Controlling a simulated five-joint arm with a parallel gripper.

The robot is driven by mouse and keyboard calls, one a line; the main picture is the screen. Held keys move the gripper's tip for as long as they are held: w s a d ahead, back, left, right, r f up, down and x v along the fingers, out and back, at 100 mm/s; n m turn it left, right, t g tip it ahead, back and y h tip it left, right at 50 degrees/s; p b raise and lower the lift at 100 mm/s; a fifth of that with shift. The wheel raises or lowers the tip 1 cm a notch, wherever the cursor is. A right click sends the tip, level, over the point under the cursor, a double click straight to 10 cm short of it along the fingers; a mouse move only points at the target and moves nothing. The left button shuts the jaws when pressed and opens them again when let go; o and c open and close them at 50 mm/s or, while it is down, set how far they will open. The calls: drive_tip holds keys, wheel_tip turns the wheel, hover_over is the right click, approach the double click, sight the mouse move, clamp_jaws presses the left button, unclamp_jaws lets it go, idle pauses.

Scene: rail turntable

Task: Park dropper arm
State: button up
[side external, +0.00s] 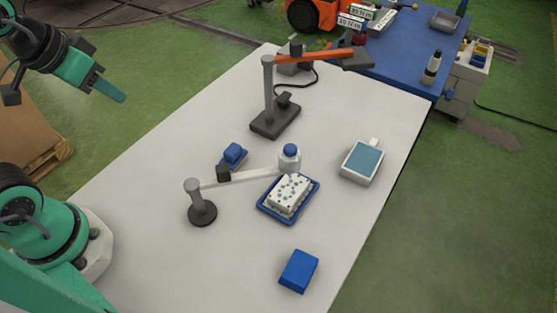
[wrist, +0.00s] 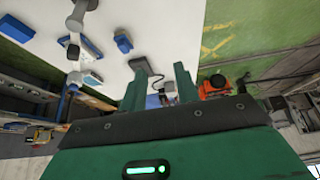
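The dropper arm (side external: 250,175) is a pale bar on a grey post with a round black base. A black block sits on it near the post. A white bottle with a blue cap (side external: 290,152) is at its far end, over the rear edge of a blue tray (side external: 267,212) holding a white dotted block (side external: 289,191). My gripper (side external: 122,97) is high at the upper left, well away from the dropper arm. In the wrist view my gripper (wrist: 160,70) has its two green fingers apart with nothing between them.
A black-based stand (side external: 269,90) with an orange arm stands at the back. A small blue block (side external: 233,153) lies behind the dropper arm, another blue block (side external: 299,271) at the front. A teal-topped dish (side external: 361,163) is at right. The table's left part is clear.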

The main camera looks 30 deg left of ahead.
drive_tip(key=shift+o, duration=1)
drive_tip(key=shift+w+d, duration=0.15)
drive_tip(key=shift+d, duration=0.05)
drive_tip(key=m+g, duration=0.6)
drive_tip(key=m, duration=0.3)
hover_over(222, 168)
wheel_tip(222, 168, down, 5)
drive_tip(key=shift+r, duration=0.1)
drive_tip(key=shift+f, duration=0.2)
drive_tip(key=shift+f, duration=3.75)
clamp_jaws()
